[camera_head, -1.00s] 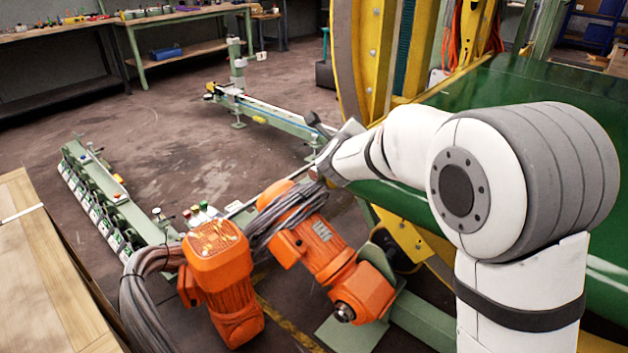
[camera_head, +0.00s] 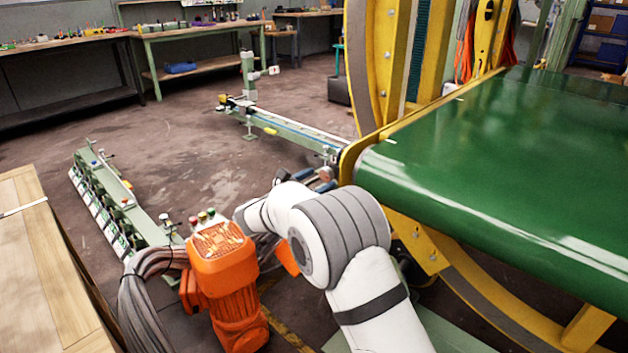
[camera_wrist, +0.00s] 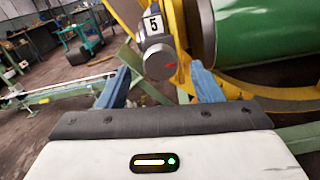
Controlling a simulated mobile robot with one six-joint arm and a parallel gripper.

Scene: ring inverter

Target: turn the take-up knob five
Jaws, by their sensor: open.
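The take-up knob five is a grey round knob (camera_wrist: 159,62) with a small red mark, below a white tag with a black 5 (camera_wrist: 153,27) in the wrist view. My gripper (camera_wrist: 159,69) is open, its two blue fingers apart, one on each side of the knob in the picture. I cannot tell whether either finger touches it. In the head view my gripper (camera_head: 318,180) is small, low beside the belt's near corner, partly hidden by my white arm. The knob cannot be made out clearly there.
A green belt (camera_head: 480,190) with a yellow frame (camera_head: 375,60) stands right of my gripper. An orange motor (camera_head: 222,265) with grey cables is close to my arm at left. A green rail with several units (camera_head: 105,200) lies farther left. Open floor (camera_head: 190,150) lies beyond.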

